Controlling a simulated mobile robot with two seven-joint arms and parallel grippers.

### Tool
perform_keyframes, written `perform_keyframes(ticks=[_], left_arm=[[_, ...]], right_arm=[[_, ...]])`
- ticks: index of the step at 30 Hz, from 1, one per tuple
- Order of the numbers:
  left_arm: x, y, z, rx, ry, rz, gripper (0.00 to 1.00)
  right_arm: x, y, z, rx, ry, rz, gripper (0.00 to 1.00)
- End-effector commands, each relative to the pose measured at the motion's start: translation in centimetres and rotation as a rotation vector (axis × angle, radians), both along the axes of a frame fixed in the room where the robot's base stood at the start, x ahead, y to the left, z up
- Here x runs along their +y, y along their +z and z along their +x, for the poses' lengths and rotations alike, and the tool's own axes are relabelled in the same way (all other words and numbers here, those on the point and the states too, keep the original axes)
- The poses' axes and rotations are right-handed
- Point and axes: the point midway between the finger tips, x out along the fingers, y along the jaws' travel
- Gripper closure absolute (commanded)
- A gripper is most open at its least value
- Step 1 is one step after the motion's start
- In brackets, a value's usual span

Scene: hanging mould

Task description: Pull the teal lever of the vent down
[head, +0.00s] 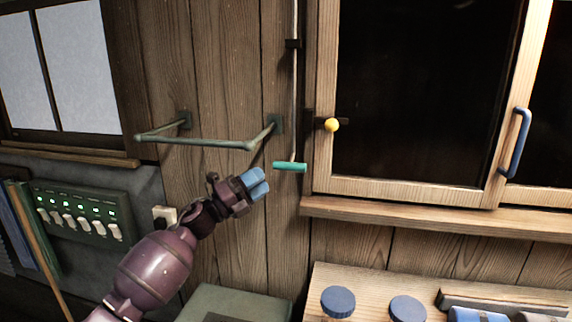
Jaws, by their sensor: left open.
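The teal lever (290,167) is a short horizontal bar at the lower end of a thin vertical rod (295,90) on the wooden wall. It hangs just left of the window frame. My left gripper (257,183) has light blue fingers and is close to the lever, to its left and slightly lower in the picture. It is open and a small gap shows between it and the lever. Nothing is held in it. The vent itself is not clearly in view. My right gripper is not in view.
A green rail (195,141) sticks out from the wall above my left gripper. A yellow knob (331,125) and a window frame (400,190) are right of the lever. A switch panel (82,215) is at left. Blue-lidded jars (338,301) stand below right.

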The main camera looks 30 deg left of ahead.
Motion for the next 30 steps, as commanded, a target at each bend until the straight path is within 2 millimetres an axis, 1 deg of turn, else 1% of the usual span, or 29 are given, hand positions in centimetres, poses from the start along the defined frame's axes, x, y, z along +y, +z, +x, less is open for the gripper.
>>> perform_keyframes(ticks=[1,3,9,12,18,27,29,30], left_arm=[[-0.6,0.7,0.8,-0.001,-0.002,-0.003,0.52],[-1.2,1.2,1.7,-0.003,-0.002,-0.002,0.52],[-2.9,2.4,4.0,-0.001,-0.001,-0.003,0.52],[-3.5,2.7,4.9,0.001,-0.001,-0.003,0.52],[-4.1,3.1,5.8,0.001,-0.001,-0.003,0.52],[-4.2,3.1,5.9,0.001,0.0,-0.003,0.52],[-4.2,3.1,5.9,0.001,0.0,-0.003,0.61],[-4.2,3.1,5.9,0.001,0.0,-0.003,0.67]], right_arm=[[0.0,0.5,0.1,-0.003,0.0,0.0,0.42],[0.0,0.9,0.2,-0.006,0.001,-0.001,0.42],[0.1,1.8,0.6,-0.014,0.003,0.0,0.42],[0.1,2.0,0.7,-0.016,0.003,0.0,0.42],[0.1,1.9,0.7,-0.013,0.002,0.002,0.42],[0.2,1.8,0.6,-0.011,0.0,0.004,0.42],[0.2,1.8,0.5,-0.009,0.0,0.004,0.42],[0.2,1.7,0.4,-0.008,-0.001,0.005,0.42]])
